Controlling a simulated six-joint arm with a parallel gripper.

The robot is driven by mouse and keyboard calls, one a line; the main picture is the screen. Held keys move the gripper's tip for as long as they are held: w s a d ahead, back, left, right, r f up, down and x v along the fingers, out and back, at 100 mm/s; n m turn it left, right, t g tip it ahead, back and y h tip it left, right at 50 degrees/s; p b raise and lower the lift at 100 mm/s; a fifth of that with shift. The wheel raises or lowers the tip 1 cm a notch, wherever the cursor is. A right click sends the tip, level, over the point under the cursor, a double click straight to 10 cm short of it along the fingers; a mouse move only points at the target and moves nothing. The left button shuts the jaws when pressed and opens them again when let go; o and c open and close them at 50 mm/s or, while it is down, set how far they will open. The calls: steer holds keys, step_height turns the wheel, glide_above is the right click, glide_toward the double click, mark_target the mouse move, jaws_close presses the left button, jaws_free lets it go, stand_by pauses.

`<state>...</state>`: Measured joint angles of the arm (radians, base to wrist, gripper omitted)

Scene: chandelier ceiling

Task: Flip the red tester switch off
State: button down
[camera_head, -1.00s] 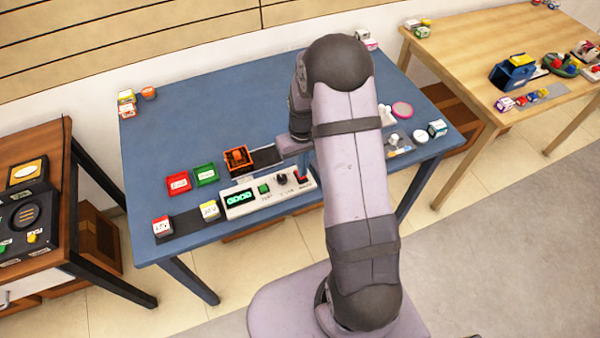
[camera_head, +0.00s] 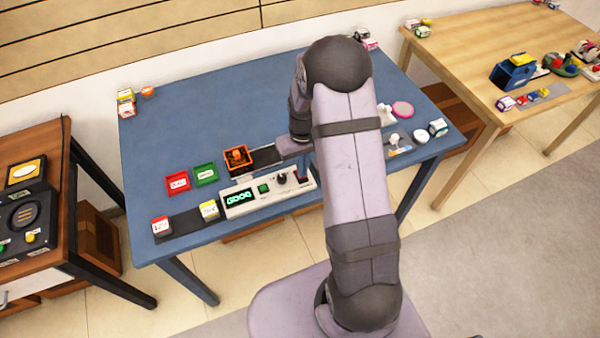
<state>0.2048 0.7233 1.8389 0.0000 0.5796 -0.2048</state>
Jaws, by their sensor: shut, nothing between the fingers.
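The tester (camera_head: 240,198) is a white box near the front edge of the blue table, with a lit green display, a green button and a dark knob. The red switch (camera_head: 302,180) is at its right end, small, dark red and low, partly close to my arm's outline. My gripper (camera_head: 304,163) is just above and behind the switch. It is shut with nothing in it, and my arm hides part of it. I cannot tell whether its tips touch the switch.
A red tray (camera_head: 178,183), a green tray (camera_head: 205,174) and an orange box (camera_head: 238,157) sit behind the tester. A dark strip (camera_head: 184,224) with small boxes lies to its left. Small items, including a pink disc (camera_head: 402,109), lie right of my arm.

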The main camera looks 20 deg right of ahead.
steer(key=shift+f, duration=0.35)
steer(key=shift+r, duration=0.2)
step_height(320, 180, up, 7)
steer(key=p, duration=0.5)
steer(key=shift+f, duration=0.15)
stand_by(0.3)
stand_by(0.4)
